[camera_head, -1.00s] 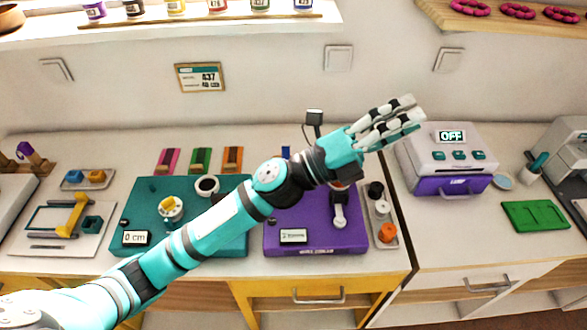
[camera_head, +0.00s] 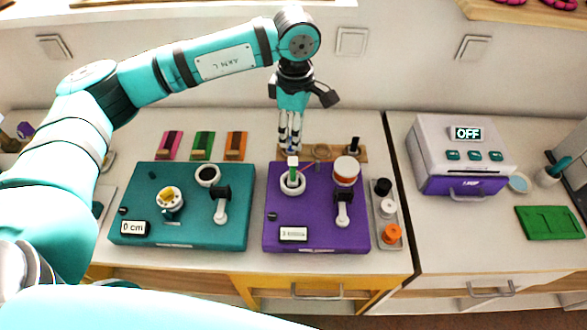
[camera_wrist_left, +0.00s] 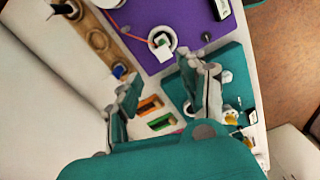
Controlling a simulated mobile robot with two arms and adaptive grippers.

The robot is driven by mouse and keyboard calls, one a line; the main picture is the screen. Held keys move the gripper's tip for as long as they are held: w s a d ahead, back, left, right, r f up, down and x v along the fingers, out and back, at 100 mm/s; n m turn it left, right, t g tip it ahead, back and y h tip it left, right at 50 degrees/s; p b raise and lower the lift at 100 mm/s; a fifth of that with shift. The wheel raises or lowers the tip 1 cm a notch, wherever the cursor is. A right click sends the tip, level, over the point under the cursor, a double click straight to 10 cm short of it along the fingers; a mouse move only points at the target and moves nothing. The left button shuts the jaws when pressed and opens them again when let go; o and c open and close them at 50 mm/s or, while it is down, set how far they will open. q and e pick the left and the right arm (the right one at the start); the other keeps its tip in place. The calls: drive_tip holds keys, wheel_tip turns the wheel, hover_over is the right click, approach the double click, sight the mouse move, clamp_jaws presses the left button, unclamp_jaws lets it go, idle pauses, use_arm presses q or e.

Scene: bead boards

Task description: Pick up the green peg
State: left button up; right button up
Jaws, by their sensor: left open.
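The green peg (camera_head: 293,174) stands upright in a white ring-shaped cup (camera_head: 292,188) on the purple board (camera_head: 318,220), with a white top. In the left wrist view, the peg (camera_wrist_left: 161,41) shows as a white square with green beside it, inside the white cup. My left gripper (camera_head: 290,148) hangs down at the back edge of the purple board, above and just behind the peg. Its fingers (camera_wrist_left: 160,70) are open in the left wrist view, with nothing seen between them. The gripper is apart from the peg. My right gripper is not in view.
A wooden rack (camera_head: 322,153) with a black-topped piece lies behind the purple board. An orange-and-white spool (camera_head: 346,171) and a lever (camera_head: 343,212) stand on the board. The teal board (camera_head: 190,235) is to the left, a grey tray (camera_head: 387,214) to the right.

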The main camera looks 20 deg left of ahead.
sight(295, 159)
use_arm(q)
wheel_tip(295, 159, down, 8)
drive_tip(key=shift+f+p, duration=0.1)
drive_tip(key=shift+p, duration=1.1)
drive_tip(key=shift+f, duration=0.15)
drive_tip(key=f+p, duration=0.2)
drive_tip(key=f, duration=0.1)
drive_tip(key=f+p, duration=0.1)
drive_tip(key=shift+s+f, duration=0.2)
drive_tip(key=shift+s, duration=0.1)
drive_tip(key=shift+f, duration=0.2)
drive_tip(key=shift+c, duration=0.9)
clamp_jaws()
